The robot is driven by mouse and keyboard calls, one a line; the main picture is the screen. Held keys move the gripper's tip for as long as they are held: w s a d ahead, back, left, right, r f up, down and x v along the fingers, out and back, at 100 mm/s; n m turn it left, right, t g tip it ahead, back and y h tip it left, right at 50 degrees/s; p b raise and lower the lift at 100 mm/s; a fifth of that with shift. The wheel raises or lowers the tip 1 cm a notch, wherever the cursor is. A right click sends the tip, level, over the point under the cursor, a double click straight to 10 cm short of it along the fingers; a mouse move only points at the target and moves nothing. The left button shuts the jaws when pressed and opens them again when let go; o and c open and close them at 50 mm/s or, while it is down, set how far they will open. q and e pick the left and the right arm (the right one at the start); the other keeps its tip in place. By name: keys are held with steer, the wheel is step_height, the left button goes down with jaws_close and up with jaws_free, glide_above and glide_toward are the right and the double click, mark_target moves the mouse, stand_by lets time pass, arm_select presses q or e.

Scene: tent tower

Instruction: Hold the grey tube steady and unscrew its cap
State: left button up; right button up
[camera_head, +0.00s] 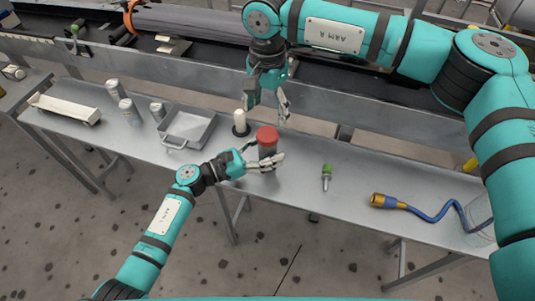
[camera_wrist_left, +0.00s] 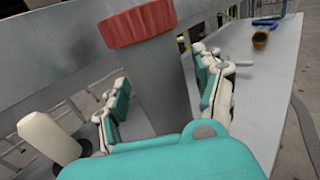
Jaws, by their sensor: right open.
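The grey tube (camera_wrist_left: 162,85) stands upright on the metal table with a ribbed red cap (camera_head: 267,133) on top. The cap also shows in the left wrist view (camera_wrist_left: 138,24). My left gripper (camera_head: 265,157) is at the tube from the left, below the cap. In the left wrist view its fingers (camera_wrist_left: 163,92) lie on either side of the tube; whether they press on it cannot be told. My right gripper (camera_head: 268,100) is open and empty, pointing down above the table, behind and above the cap and apart from it.
A grey tray (camera_head: 188,127), several cans (camera_head: 129,111) and a long pale tray (camera_head: 66,107) are to the left. A green-topped item (camera_head: 326,176) and a blue hose (camera_head: 425,211) lie to the right.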

arm_select(q)
jaws_close()
stand_by(0.3)
